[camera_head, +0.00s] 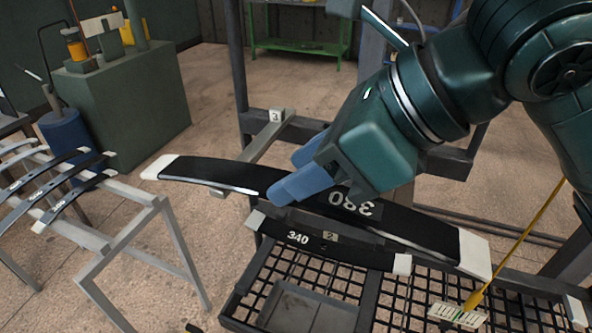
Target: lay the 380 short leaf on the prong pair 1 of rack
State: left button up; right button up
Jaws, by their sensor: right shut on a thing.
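The 380 leaf (230,175) is a long, dark, slightly curved strip with white ends, its number upside down in this view. My right gripper (287,176), with blue fingers, is shut on the leaf near its middle and holds it across the front of the rack (243,80). A shorter 340 leaf (275,233) with white ends lies just below and in front of it, beside a plate marked 2 (330,237). A prong marked 3 (275,116) sticks out behind the held leaf. I cannot make out prong pair 1. My left gripper is not in view.
A grey stand (130,190) with several dark leaves is at the left. Below the held leaf are a black grid shelf (262,285), a grey tray (308,310) and a label card (457,315) by a slanted yellow rod (515,250). A green cabinet (130,110) stands back left.

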jog(key=w+d+f, duration=0.2)
jog(key=w, duration=0.4)
jog(key=shift+f, duration=0.4)
dwell(0.3)
jog(key=shift+w, duration=0.1)
